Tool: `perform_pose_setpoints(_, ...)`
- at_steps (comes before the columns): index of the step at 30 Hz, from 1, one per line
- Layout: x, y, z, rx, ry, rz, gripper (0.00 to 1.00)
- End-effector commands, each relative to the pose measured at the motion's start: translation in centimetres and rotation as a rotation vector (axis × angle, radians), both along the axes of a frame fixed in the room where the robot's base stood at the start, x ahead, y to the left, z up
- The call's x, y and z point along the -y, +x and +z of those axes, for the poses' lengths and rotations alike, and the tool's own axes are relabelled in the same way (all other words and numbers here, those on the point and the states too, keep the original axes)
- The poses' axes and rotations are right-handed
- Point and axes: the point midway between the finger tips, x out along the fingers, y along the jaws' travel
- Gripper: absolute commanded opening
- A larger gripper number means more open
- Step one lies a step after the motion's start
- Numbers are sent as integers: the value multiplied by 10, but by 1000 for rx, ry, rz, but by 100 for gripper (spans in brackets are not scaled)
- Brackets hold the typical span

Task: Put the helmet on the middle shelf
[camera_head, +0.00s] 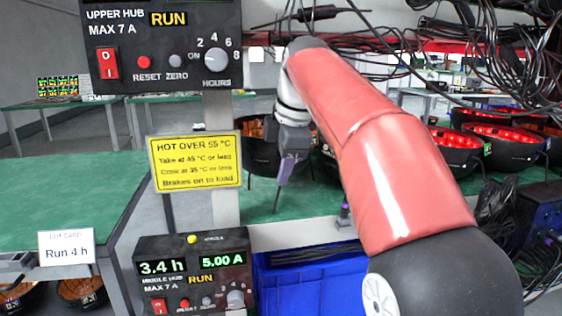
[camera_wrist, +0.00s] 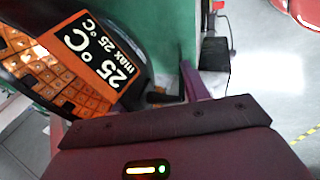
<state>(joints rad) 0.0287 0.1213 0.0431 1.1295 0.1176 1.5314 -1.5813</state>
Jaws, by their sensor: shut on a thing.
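My gripper (camera_head: 279,190) points down over a green surface (camera_head: 310,203) beside the hub post. Its purple finger also shows in the wrist view (camera_wrist: 190,80). It is shut on the helmet. In the wrist view the helmet (camera_wrist: 62,60) is a black shell with orange cells inside and a label reading 25 °C, max 25 °C. In the head view the black helmet (camera_head: 262,157) shows partly behind the gripper, its cells unlit. The exact grip point is hard to see. I cannot tell whether the helmet touches the surface, or which shelf that is.
The upper hub panel (camera_head: 165,45) and middle hub panel (camera_head: 190,280), reading 3.4 h and 5.00 A, stand at left, with a yellow heat sign (camera_head: 195,163) between. A blue crate (camera_head: 305,282) is below. Red-lit helmets (camera_head: 495,140) and hanging cables (camera_head: 490,50) are at right.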

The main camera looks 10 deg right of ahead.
Motion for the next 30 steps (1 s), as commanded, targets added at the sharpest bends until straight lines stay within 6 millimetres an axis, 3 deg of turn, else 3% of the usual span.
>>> perform_pose_setpoints(6,0,0,-3,3,0,1,7)
perform_pose_setpoints(7,0,0,-4,0,0,0,47)
perform_pose_setpoints(12,0,0,-4,0,0,0,67)
perform_pose_setpoints(20,0,0,-1,0,0,0,67)
perform_pose_setpoints(30,6,-14,51,3,0,0,67)
